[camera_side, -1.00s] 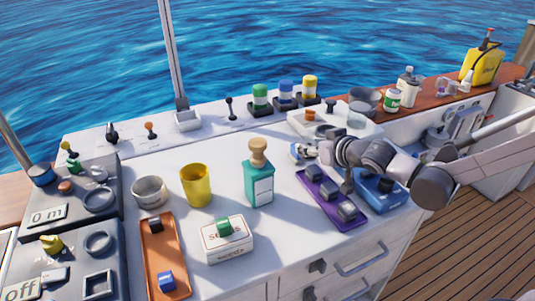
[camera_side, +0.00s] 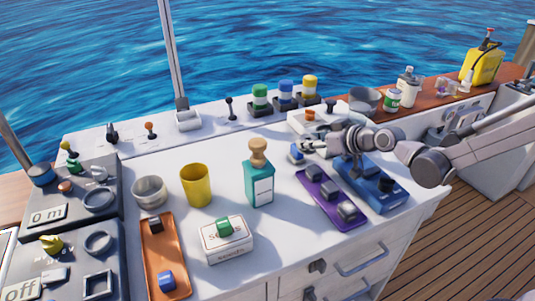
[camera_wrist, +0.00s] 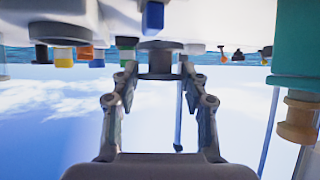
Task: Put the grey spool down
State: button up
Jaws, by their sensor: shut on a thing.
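The grey spool (camera_wrist: 160,60) is between my fingertips in the wrist view, with a wide flange at its top and bottom. My gripper (camera_wrist: 158,72) is shut on it. In the side view my gripper (camera_side: 308,146) is at the back right of the white counter (camera_side: 290,245), beside a small blue block (camera_side: 296,154). The spool is too small and covered to make out there. I cannot tell whether it touches the counter.
A teal bottle (camera_side: 258,183) with a wooden stopper stands to the left. A white tray (camera_side: 300,124) is behind. Some bare counter shows between the bottle and the purple tray.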

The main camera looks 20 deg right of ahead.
jog(key=shift+w+a+f+n+y, duration=0.2)
jog(key=shift+w+a+n+y, duration=0.1)
jog(key=shift+w, duration=0.05)
jog(key=w+a+r+n+g+y, duration=0.4)
jog(key=w+a+n+g+y, duration=0.3)
jog(key=n, duration=0.3)
jog(key=a+f, duration=0.2)
jog(key=a, duration=0.2)
jog(key=a+f, duration=0.2)
jog(key=a, duration=0.2)
jog(key=a+f, duration=0.2)
jog(key=a, duration=0.2)
jog(key=shift+f, duration=2.25)
jog(key=o, duration=1.2)
jog(key=shift+f, duration=0.1)
jog(key=shift+o, duration=0.2)
